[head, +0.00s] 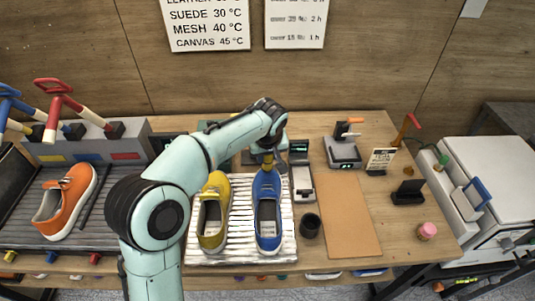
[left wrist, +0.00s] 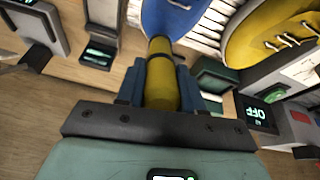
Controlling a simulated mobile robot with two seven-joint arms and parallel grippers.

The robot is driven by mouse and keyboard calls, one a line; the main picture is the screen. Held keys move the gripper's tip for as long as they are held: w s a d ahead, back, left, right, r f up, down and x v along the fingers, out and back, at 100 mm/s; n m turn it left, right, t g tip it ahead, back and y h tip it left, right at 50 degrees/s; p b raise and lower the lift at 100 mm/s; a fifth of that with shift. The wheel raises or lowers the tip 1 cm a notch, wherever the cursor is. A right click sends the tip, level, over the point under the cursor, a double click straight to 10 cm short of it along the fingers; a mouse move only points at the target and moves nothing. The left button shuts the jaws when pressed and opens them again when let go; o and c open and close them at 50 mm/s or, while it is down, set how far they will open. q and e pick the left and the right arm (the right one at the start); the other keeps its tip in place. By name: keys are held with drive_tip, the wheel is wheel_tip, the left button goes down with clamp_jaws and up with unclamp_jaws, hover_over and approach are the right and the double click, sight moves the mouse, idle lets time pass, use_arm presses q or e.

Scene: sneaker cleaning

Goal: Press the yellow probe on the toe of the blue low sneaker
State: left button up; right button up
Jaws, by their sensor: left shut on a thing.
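The blue low sneaker (head: 268,215) lies on a white ribbed tray (head: 285,252), toe toward the back, right of a yellow sneaker (head: 214,212). My left gripper (head: 268,148) is just behind and above its toe, shut on the yellow probe (head: 267,161). In the left wrist view the probe (left wrist: 161,80) stands between blue fingers, and its dark-banded end overlaps the toe of the blue sneaker (left wrist: 175,15). I cannot tell whether the tip touches the toe. My right gripper is not in view.
A black cup (head: 310,226) and a white device (head: 303,183) stand just right of the tray. A bare brown mat (head: 345,220) lies farther right. An orange sneaker (head: 65,203) is on the left. A device reading OFF (left wrist: 258,115) shows in the wrist view.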

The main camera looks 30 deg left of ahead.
use_arm(q)
drive_tip(key=shift+f, duration=0.5)
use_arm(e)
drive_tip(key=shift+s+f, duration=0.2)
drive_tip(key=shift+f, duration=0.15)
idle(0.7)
use_arm(q)
drive_tip(key=shift+r, duration=0.1)
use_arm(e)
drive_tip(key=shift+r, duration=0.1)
use_arm(q)
drive_tip(key=shift+r+p, duration=1.1)
drive_tip(key=shift+r, duration=1.25)
drive_tip(key=shift+r+p, duration=0.6)
drive_tip(key=shift+r, duration=0.55)
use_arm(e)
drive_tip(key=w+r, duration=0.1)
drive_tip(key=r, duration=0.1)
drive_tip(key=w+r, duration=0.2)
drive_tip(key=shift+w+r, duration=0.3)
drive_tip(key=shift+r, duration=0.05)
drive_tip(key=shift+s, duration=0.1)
